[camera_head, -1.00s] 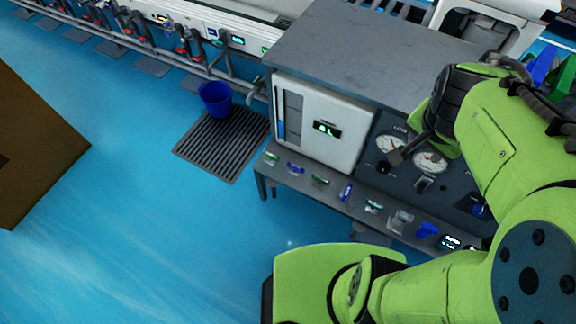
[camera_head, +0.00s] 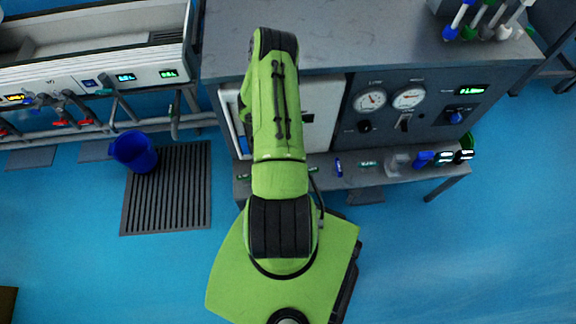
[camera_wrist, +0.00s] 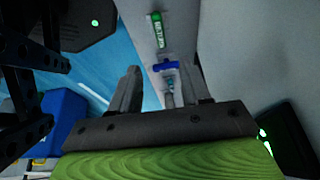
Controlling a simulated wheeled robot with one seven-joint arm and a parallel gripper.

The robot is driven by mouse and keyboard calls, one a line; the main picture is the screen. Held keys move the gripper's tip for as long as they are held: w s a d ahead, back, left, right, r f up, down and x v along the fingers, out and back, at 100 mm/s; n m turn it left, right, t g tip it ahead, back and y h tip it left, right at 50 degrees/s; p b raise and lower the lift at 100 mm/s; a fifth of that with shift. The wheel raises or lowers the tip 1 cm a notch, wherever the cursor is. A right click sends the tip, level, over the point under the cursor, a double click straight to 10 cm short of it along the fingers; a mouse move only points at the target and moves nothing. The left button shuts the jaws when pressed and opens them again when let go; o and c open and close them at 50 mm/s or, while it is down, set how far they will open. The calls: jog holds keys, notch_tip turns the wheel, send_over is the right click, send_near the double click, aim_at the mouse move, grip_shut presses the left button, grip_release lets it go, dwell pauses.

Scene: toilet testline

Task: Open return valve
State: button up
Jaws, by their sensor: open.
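In the wrist view my gripper (camera_wrist: 160,72) is open, with its two dark fingers spread apart. Between and beyond the fingertips is a blue valve handle (camera_wrist: 168,64) on a grey shelf. A green-lit label (camera_wrist: 157,30) lies above it in the picture, its text too blurred to read surely. The fingers appear apart from the handle. In the head view a blue handle (camera_head: 338,167) and another blue handle (camera_head: 425,158) show on the shelf (camera_head: 380,178). My arm hides the shelf's left part and my gripper there. I cannot tell which handle is the return valve.
The grey test bench (camera_head: 350,35) carries gauges (camera_head: 408,98) and a white panel (camera_head: 320,110), partly behind my arm. Blue floor is clear at lower right.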

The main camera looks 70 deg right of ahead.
jog(key=b+x, duration=0.5)
jog(key=x, duration=1)
jog(key=shift+s+f, duration=0.1)
jog(key=shift+s, duration=0.05)
jog(key=shift+c, duration=0.2)
grip_shut()
